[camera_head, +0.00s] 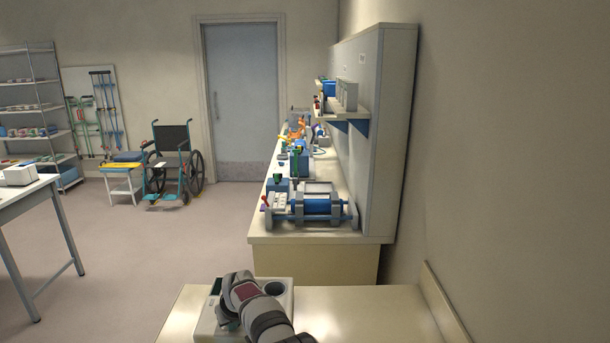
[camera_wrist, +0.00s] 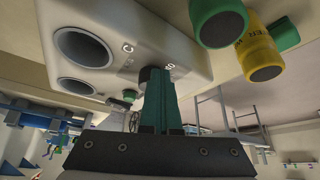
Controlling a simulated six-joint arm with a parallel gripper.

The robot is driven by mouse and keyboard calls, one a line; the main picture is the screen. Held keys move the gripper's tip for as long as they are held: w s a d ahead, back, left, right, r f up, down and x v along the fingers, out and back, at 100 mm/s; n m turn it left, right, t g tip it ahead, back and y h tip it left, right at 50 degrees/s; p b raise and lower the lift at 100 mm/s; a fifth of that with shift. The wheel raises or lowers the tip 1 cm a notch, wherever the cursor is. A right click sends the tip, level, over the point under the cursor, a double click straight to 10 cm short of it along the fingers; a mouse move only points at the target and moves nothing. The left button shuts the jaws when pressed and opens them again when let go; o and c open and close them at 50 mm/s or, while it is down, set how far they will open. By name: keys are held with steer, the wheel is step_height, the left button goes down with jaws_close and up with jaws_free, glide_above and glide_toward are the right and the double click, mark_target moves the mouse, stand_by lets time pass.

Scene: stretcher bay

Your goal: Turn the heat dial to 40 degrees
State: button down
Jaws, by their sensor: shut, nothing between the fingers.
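A white device (camera_head: 284,306) with a dark round well stands on the near bench, partly hidden behind my arm. In the wrist view the white device (camera_wrist: 165,25) shows two dark round wells and partly readable dark lettering. A small dark knob (camera_wrist: 146,72) is on its face beside the lettering; I cannot read a scale or tell its setting. My gripper (camera_wrist: 157,75) is shut, its green fingers together with no object visible between them. The fingertips overlap the dark knob in the picture; I cannot tell whether they touch it. In the head view my wrist hides the fingers.
A green cylinder (camera_wrist: 218,20) and a yellow cylinder (camera_wrist: 258,50) are right of the fingers in the wrist view. The near bench top (camera_head: 350,315) is clear right of the device. A farther counter (camera_head: 325,243) carries blue-and-grey equipment. A wheelchair (camera_head: 173,160) stands at the back.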

steer(key=shift+w+d, duration=0.1)
steer(key=shift+d, duration=0.2)
steer(key=shift+w+d, duration=0.1)
steer(key=shift+d, duration=0.1)
steer(key=shift+w+d, duration=0.15)
steer(key=shift+d, duration=0.05)
steer(key=shift+w+d, duration=0.2)
steer(key=shift+w, duration=0.05)
steer(key=shift+s, duration=0.1)
steer(key=shift+s+d+r, duration=0.15)
steer(key=shift+s+d, duration=0.05)
steer(key=shift+d, duration=0.1)
step_height(320, 180, up, 6)
steer(key=shift+f, duration=0.15)
stand_by(0.4)
